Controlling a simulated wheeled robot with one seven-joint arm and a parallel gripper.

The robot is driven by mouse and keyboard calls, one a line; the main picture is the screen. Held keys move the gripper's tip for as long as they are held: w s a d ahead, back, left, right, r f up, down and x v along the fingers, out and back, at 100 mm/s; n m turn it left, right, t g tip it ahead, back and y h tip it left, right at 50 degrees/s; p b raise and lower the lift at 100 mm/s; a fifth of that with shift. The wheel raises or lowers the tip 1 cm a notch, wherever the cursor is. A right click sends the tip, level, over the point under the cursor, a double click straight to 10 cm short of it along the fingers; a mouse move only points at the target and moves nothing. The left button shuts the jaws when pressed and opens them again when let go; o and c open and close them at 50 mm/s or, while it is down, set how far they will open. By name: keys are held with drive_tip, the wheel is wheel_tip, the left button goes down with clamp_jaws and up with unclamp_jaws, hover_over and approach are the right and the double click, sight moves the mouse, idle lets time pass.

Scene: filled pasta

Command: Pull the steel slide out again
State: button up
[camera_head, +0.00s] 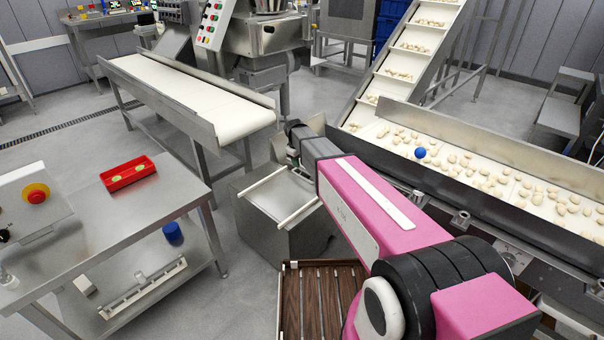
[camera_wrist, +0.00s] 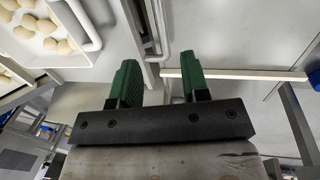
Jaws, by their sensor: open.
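My gripper (camera_wrist: 158,66) has two green fingers, spread apart with nothing held between them. A narrow steel part with a bent, handle-like bar (camera_wrist: 161,28) lies just beyond the fingertips in the wrist view; I cannot tell for sure that it is the steel slide. A pale strip (camera_wrist: 245,73) starts near the right finger and runs right. In the head view, my arm reaches over a steel box (camera_head: 283,232) with pale rails (camera_head: 264,182) on top. My arm hides the gripper's fingertips and part of the box there.
A conveyor with filled pasta (camera_head: 462,160) and a blue ball (camera_head: 420,153) runs along the right. An empty white belt (camera_head: 190,95) lies to the left. A steel table (camera_head: 120,225) holds a red tray (camera_head: 127,173). A slatted wooden platform (camera_head: 320,300) lies below my arm.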

sight(302, 178)
drive_tip(key=f, duration=0.3)
drive_tip(key=d+f, duration=0.1)
drive_tip(key=f, duration=0.2)
drive_tip(key=w+f, duration=0.1)
drive_tip(key=f, duration=0.3)
drive_tip(key=shift+w+d, duration=0.1)
drive_tip(key=shift+d, duration=0.1)
clamp_jaws()
